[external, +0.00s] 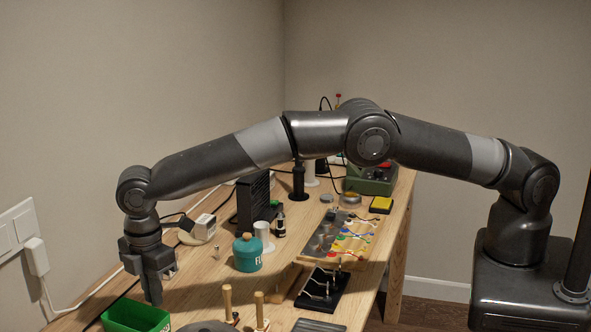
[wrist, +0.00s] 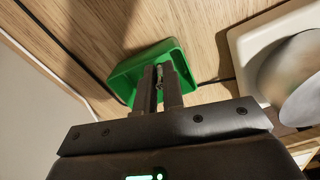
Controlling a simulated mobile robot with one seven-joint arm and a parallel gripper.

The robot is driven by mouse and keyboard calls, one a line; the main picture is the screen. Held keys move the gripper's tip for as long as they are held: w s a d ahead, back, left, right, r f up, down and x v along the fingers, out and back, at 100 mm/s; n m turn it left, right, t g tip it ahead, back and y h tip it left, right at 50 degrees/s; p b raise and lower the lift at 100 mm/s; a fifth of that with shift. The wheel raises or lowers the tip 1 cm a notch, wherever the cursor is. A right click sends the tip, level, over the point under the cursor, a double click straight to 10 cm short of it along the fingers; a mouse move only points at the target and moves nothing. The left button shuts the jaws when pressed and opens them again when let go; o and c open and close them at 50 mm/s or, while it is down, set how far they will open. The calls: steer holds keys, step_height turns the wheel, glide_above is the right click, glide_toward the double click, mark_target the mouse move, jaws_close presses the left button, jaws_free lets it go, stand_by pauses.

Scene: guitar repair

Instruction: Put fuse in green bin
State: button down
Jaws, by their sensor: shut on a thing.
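The green bin (external: 135,315) stands on the table at the lower left of the external view, partly cut off by the frame edge. My gripper (external: 156,300) points down just above it. In the wrist view the green bin (wrist: 127,75) lies beyond my fingertips. My gripper (wrist: 160,72) is shut on a small thin fuse (wrist: 159,78), which shows as a light sliver between the fingers. Most of the fuse is hidden by the fingers.
A teal bottle (external: 247,253) stands right of the bin. A black finned block (external: 254,203) and a white box (external: 204,227) are farther back. Wooden pegs (external: 228,302) stand in front. In the wrist view a white-based metal disc (wrist: 295,80) is right of the bin.

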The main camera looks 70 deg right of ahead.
steer(key=shift+f, duration=0.2)
steer(key=shift+f, duration=0.45)
steer(key=c, duration=1.5)
jaws_free()
steer(key=shift+c, duration=0.2)
step_height(320, 180, up, 13)
steer(key=shift+r, duration=0.15)
